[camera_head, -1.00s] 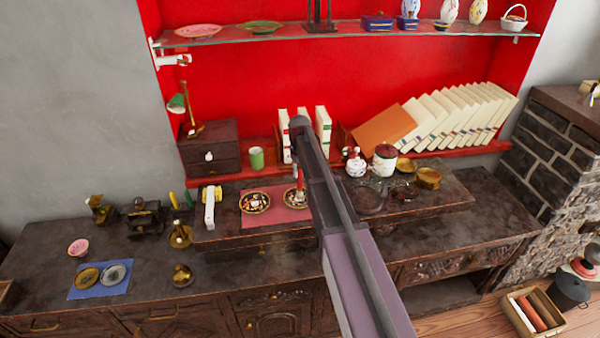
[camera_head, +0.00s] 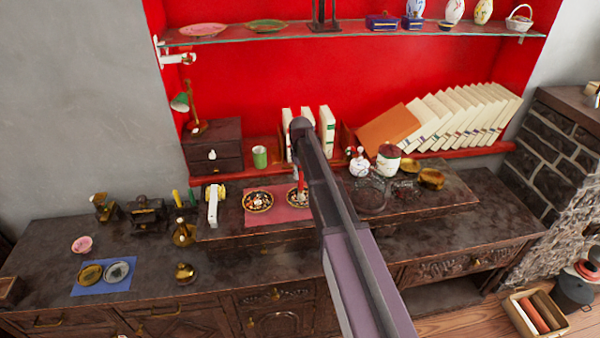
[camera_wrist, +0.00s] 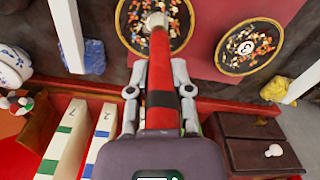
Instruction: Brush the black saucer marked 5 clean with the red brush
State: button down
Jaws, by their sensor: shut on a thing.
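My gripper (camera_wrist: 159,88) is shut on the red brush (camera_wrist: 160,62). The brush's pale tip is over the middle of one black saucer (camera_wrist: 124,35), which holds scattered colored crumbs; whether it touches is unclear. The brush hides that saucer's mark. A second black saucer (camera_wrist: 222,55), also with crumbs, lies to the right in the wrist view; its white round mark is too small to read surely. In the head view the brush (camera_head: 302,187) is over the right saucer (camera_head: 289,203), partly behind my arm. The other saucer (camera_head: 246,207) is on its left.
Both saucers lie on a red mat (camera_head: 279,211). A white-handled object (camera_head: 213,205) is left of the mat. A small drawer box (camera_head: 213,147), a green cup (camera_head: 260,157) and upright books (camera_head: 327,128) stand behind. Jars (camera_head: 388,158) stand to the right.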

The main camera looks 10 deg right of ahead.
jog(key=shift+d, duration=0.15)
jog(key=shift+d, duration=0.55)
dwell(0.4)
notch_tip(320, 180, up, 6)
jog(key=p, duration=0.6)
dwell(0.4)
notch_tip(320, 180, up, 3)
jog(key=p, duration=0.3)
jog(key=shift+f, duration=0.2)
dwell(0.7)
